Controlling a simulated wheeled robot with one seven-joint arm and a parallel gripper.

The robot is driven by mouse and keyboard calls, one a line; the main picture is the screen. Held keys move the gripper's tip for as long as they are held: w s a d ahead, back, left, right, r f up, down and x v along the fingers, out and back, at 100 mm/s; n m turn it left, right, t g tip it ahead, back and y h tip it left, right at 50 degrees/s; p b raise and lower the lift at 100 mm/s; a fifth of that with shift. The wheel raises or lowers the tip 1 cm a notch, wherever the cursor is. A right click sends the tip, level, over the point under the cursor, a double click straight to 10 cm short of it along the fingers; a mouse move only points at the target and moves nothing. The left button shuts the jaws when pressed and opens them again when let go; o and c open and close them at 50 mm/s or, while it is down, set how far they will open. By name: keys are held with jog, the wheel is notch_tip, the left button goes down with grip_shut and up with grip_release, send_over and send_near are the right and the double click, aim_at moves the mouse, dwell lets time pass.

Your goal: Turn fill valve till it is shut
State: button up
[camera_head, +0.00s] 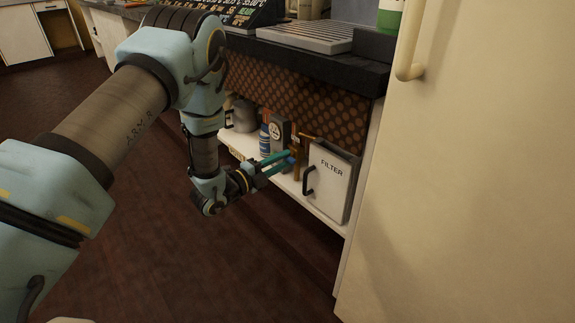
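A brass-coloured upright pipe (297,171) stands on the low white shelf under the counter, just left of the filter box. A small blue part (291,160) shows against the pipe and looks like the valve's handle. My gripper (286,160) reaches in from the left, its two teal fingers pointing right with their tips at the blue part. A narrow gap shows between the fingers. I cannot tell whether the tips touch or grip the blue part. The fingers hide some of the valve, and its turn angle is too small to read.
A white box marked FILTER (332,178) with a black handle stands right of the pipe. A grey canister (279,132), a blue bottle (265,139) and a grey jug (244,117) stand behind my gripper. The counter edge (310,66) overhangs the shelf. A cream door (460,170) fills the right.

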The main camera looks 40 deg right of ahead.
jog(key=shift+o, duration=1.1)
jog(key=shift+a, duration=0.15)
jog(key=shift+w+a+p, duration=0.2)
jog(key=shift+a+p, duration=0.15)
jog(key=shift+a, duration=2.5)
jog(key=a, duration=1)
jog(key=shift+w+a+p, duration=0.3)
jog(key=shift+a+p, duration=0.1)
jog(key=shift+p, duration=0.05)
